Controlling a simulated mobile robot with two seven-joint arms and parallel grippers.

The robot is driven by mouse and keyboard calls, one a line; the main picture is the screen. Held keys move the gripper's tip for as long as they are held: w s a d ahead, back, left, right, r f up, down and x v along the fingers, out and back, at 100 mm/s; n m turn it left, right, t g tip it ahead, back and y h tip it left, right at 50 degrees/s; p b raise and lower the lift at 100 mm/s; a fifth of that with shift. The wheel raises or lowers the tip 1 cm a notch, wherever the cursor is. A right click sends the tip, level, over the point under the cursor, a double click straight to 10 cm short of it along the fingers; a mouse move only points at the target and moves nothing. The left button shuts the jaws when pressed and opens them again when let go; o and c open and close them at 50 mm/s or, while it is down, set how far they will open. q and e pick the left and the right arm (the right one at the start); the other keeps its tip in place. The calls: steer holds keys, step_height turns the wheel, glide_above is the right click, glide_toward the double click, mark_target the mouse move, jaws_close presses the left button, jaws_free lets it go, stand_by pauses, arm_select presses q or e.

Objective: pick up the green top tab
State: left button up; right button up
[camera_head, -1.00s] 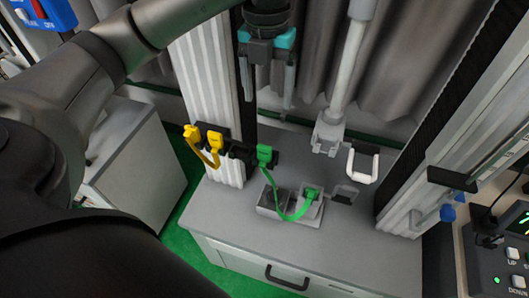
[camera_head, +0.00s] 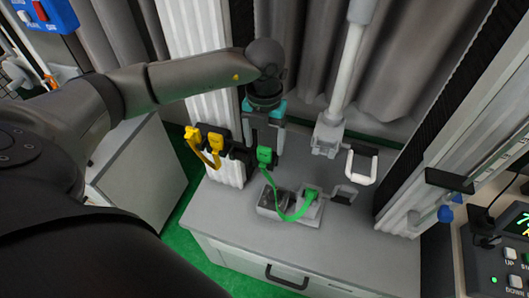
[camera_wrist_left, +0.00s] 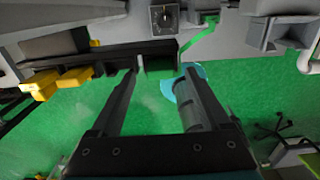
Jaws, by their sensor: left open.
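The green top tab (camera_head: 264,155) is clipped upright on a dark bracket on the tower's left post. Its green strap (camera_head: 283,202) hangs in a curve to a second green tab (camera_head: 311,195) in a grey block on the bench. My left gripper (camera_head: 263,148) points down over the green top tab, its fingers open, one to each side of it. In the left wrist view, a dark green patch, seemingly the tab (camera_wrist_left: 159,65), lies between the two open fingertips. Contact cannot be told. My right gripper is not in view.
Two yellow tabs (camera_head: 215,145) with a yellow strap sit just left on the same bracket. A pale rod with a grey clamp (camera_head: 328,138) hangs to the right, beside a white hook (camera_head: 362,166). The bench's front top (camera_head: 250,235) is clear.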

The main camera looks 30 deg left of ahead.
arm_select(q)
steer(key=shift+f, duration=0.6)
jaws_close()
